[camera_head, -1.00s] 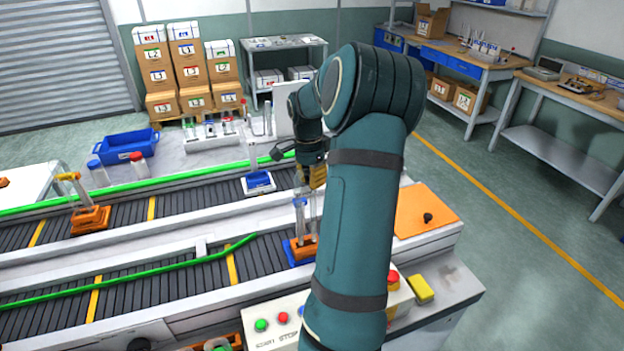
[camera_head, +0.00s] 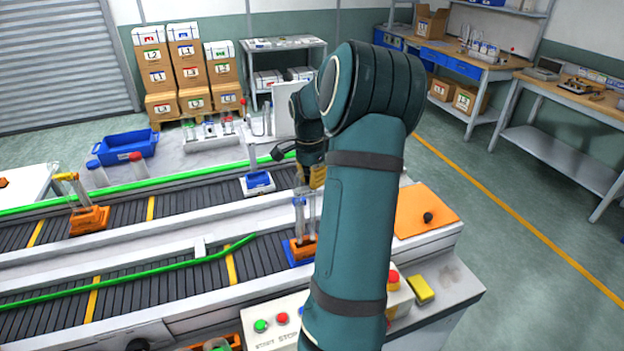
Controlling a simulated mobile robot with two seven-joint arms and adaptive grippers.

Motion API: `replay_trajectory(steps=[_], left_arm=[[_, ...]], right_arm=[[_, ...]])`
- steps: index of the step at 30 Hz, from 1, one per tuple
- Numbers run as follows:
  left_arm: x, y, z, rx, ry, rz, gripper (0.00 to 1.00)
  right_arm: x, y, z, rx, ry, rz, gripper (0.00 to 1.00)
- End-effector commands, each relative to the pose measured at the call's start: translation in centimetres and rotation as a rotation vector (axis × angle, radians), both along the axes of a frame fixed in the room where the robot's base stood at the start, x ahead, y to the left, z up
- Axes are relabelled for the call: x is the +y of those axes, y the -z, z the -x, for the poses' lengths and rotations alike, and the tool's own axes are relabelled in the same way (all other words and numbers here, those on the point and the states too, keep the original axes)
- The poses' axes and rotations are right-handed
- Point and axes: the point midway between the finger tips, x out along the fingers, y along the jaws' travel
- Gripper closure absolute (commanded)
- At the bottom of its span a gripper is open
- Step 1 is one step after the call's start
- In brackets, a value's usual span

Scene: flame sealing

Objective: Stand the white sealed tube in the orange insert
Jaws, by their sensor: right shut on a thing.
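My right gripper (camera_head: 311,186) points down over the near conveyor lane, partly hidden by my own arm. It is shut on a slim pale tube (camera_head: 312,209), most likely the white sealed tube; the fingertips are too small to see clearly. The tube hangs upright under the fingers, at the right side of the orange insert (camera_head: 303,249). Another clear tube with a bluish top (camera_head: 298,212) stands beside it on the left. My arm covers the insert's right part, so I cannot tell whether the held tube's lower end is seated. My left gripper is out of view.
A blue-and-white carrier (camera_head: 258,184) with an upright tube stands on the far lane. An orange carrier (camera_head: 89,220) with tubes is at left. Green guide rails (camera_head: 190,265) run along the lanes. A button panel (camera_head: 275,322) and yellow block (camera_head: 421,289) lie in front.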

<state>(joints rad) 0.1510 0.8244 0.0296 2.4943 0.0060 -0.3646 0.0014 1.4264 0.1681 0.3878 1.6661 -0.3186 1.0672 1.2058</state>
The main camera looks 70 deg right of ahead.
Motion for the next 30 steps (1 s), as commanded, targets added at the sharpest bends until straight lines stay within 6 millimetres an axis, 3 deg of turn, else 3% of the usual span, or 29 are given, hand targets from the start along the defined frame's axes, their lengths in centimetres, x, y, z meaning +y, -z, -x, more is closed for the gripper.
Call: replay_trajectory(steps=[30], left_arm=[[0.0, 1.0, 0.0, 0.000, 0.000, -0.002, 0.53]], right_arm=[[0.0, 1.2, 0.0, -0.001, 0.000, -0.001, 1.00]])
